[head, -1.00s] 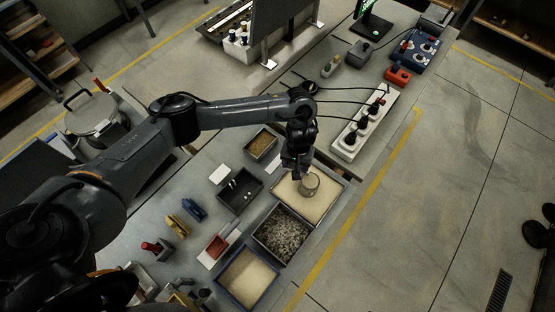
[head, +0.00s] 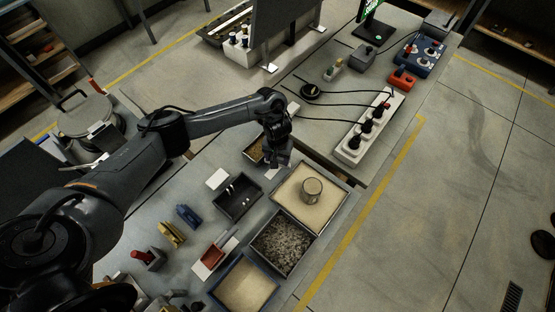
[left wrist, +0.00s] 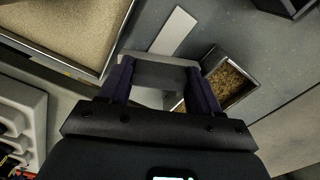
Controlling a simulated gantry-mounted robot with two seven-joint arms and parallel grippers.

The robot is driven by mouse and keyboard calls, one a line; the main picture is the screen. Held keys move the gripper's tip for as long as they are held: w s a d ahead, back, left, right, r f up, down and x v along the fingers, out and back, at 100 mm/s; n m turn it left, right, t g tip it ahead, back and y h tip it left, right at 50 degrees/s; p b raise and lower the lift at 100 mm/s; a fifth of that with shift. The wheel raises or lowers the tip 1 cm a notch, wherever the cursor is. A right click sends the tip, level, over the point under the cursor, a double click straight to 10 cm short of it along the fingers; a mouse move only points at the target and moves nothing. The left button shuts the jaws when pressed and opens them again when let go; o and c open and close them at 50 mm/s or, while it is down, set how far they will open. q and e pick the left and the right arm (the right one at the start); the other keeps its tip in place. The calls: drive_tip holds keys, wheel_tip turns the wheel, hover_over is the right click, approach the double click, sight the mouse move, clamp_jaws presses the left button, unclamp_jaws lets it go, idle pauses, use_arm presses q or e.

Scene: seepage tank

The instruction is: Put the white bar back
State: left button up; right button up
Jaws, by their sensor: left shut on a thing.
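My left gripper (head: 277,158) hangs over the table between the brown-grain bin and the sand tray in the head view. In the left wrist view its two dark fingers (left wrist: 160,88) are shut on a pale block, which I take for the white bar (left wrist: 160,74), grey in shadow. The bar's lower end is hard to make out. A flat white strip (left wrist: 172,30) lies on the table just beyond it, and shows in the head view (head: 272,173) beside the gripper. My right gripper is not in view.
The sand tray (head: 335,207) holds a round cup (head: 312,189). The brown-grain bin (left wrist: 214,62) is close beside the gripper. A dark tray (head: 237,197), a gravel tray (head: 283,248) and a power strip (head: 355,146) with cables stand around. A white card (head: 217,179) lies left.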

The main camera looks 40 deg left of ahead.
use_arm(q)
drive_tip(key=shift+f, duration=0.7)
drive_tip(key=shift+f, duration=0.1)
drive_tip(key=o, duration=1.3)
